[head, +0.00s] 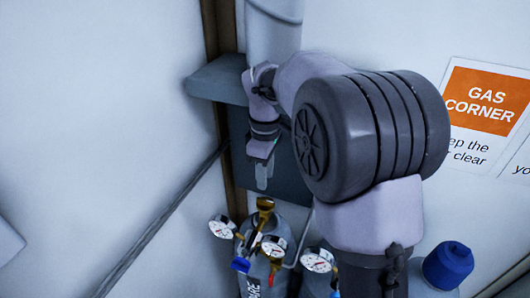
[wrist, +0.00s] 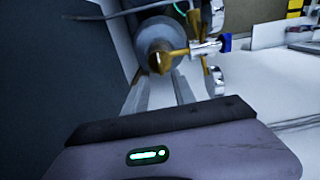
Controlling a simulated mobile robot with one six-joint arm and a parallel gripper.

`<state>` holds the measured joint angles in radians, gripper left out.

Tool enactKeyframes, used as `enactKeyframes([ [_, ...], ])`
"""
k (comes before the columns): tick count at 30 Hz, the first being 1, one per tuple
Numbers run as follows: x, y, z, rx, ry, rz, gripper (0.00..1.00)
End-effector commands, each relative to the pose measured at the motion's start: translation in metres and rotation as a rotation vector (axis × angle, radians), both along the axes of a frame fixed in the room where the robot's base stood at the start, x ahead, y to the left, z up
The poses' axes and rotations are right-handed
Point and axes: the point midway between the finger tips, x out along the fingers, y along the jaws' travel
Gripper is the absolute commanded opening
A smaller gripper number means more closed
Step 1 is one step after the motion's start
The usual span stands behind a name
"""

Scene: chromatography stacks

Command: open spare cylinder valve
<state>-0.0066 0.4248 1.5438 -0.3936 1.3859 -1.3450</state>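The spare cylinder (head: 268,273) is grey, with partly visible lettering ending in "ARE", and stands low in the head view. Its brass valve (head: 265,204) is at the top, with two round gauges and a blue knob (head: 240,265) beside it. In the wrist view the brass valve (wrist: 160,61) lies just beyond my fingertips, in front of the grey cylinder top (wrist: 157,36). My gripper (head: 262,184) points down above the valve, apart from it. In the wrist view my gripper (wrist: 161,76) has its two fingers spread with nothing between them.
A grey shelf or bracket (head: 215,80) and a dark panel (head: 285,180) are close behind my gripper. A blue cap (head: 447,265) is at the lower right. A cable (head: 160,225) runs along the left wall.

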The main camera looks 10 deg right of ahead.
Motion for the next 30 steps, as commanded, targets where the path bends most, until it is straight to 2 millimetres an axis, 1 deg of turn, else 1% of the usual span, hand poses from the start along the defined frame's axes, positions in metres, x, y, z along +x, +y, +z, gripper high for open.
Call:
enactKeyframes([
  [1,0.001,0.000,0.018,0.000,-0.006,0.000,0.32],
  [3,0.001,0.000,0.040,0.000,-0.006,0.000,0.32],
  [6,0.001,0.000,0.066,-0.001,-0.004,0.000,0.32],
  [9,0.001,0.000,0.082,0.000,-0.002,0.000,0.32],
  [13,0.000,0.000,0.091,0.000,-0.001,0.001,0.32],
  [24,0.000,0.000,0.091,0.000,0.000,0.000,0.32],
  [26,-0.003,0.001,0.094,0.002,-0.009,-0.013,0.32],
  [28,-0.018,0.003,0.106,0.016,-0.047,-0.084,0.32],
  [29,-0.029,0.005,0.114,0.027,-0.073,-0.135,0.32],
  [30,-0.046,0.008,0.124,0.049,-0.116,-0.224,0.32],
])
